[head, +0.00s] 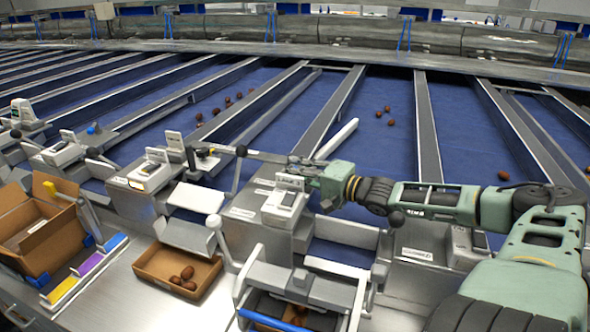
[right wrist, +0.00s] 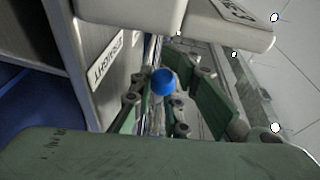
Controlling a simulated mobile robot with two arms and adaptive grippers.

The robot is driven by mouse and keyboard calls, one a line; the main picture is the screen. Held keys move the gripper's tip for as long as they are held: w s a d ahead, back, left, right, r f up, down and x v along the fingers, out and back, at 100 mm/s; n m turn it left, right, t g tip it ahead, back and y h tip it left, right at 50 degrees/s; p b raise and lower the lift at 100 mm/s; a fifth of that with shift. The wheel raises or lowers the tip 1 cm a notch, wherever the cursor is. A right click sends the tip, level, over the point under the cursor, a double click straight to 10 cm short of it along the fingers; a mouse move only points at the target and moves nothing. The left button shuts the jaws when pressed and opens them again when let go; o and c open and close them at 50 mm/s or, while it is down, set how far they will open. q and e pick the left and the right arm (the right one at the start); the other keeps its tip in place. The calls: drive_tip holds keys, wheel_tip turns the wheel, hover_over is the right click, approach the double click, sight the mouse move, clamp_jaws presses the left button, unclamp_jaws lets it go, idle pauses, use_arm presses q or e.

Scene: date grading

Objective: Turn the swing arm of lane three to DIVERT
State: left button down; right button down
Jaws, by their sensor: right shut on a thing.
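My right gripper (head: 312,172) reaches in from the right to a lane's housing (head: 288,204) near the middle of the head view. It is shut on a slim handle with a blue cap (right wrist: 163,81), seen between the green fingers in the right wrist view. A label (right wrist: 107,59) that appears to read STRAIGHT is on the grey wall beside it. A pale bar (head: 337,138), apparently the swing arm, slants over the blue belt behind the gripper. The fingers hide the handle in the head view. I cannot read the lane number. My left gripper is not in view.
Metal lane dividers (head: 427,130) run across the blue belt, with several dates (head: 390,122) on it. Other lane housings flank mine closely.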

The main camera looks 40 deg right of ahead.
drive_tip(key=shift+f, duration=0.2)
drive_tip(key=c, duration=1.7)
unclamp_jaws()
drive_tip(key=shift+a, duration=0.1)
drive_tip(key=shift+r, duration=0.1)
drive_tip(key=shift+r, duration=0.1)
